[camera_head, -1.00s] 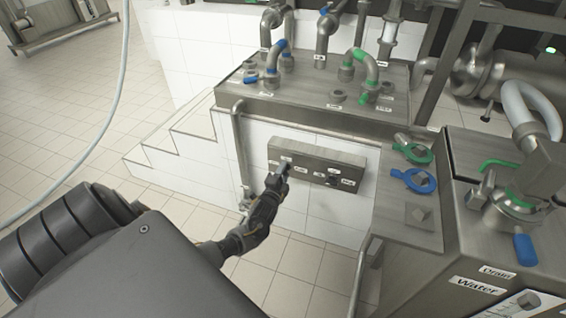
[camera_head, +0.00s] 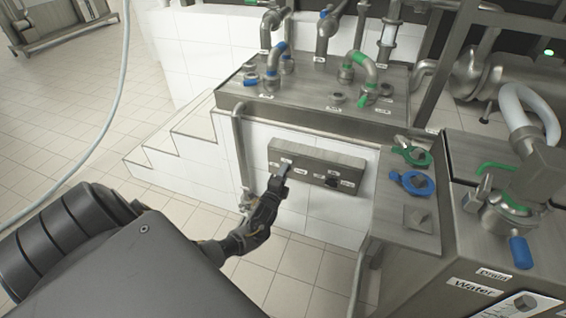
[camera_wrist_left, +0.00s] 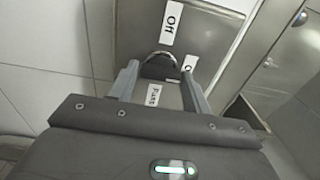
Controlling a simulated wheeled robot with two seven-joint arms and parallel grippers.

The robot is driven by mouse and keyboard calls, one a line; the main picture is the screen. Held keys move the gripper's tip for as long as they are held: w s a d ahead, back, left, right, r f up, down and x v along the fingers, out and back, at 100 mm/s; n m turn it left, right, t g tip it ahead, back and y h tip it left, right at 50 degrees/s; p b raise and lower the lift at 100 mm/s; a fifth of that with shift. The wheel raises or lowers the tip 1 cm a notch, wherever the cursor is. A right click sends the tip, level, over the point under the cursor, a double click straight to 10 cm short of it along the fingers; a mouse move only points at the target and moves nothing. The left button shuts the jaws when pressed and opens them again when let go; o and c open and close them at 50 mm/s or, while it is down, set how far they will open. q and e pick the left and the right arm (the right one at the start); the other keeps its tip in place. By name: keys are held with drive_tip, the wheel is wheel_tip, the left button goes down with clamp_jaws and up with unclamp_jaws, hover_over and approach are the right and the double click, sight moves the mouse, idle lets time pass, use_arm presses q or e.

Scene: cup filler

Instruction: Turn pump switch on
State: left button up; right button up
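The pump switch (camera_wrist_left: 160,66) is a dark rounded knob on a grey metal control box, seen in the left wrist view beside white labels, one reading "Off" and one partly readable as "Pum...". In the head view the control box (camera_head: 320,151) is mounted on the white tiled wall, and my gripper hides the switch at its left end. My left gripper (camera_head: 284,171) is at the box's front. In the left wrist view its two fingers (camera_wrist_left: 160,83) are apart, on either side of the knob, with gaps visible. Contact cannot be told. My right gripper is not in view.
A second dark knob (camera_head: 331,181) sits to the right on the same box. A vertical pipe (camera_head: 241,150) runs to the left. A steel counter with blue (camera_head: 412,182) and green (camera_head: 411,156) valve handles stands at the right. The tiled floor at left is open.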

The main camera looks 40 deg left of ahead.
use_arm(q)
drive_tip(key=o, duration=0.3)
drive_tip(key=p+v, duration=0.1)
drive_tip(key=v, duration=0.9)
drive_tip(key=shift+s+d, duration=0.2)
drive_tip(key=shift+s, duration=0.15)
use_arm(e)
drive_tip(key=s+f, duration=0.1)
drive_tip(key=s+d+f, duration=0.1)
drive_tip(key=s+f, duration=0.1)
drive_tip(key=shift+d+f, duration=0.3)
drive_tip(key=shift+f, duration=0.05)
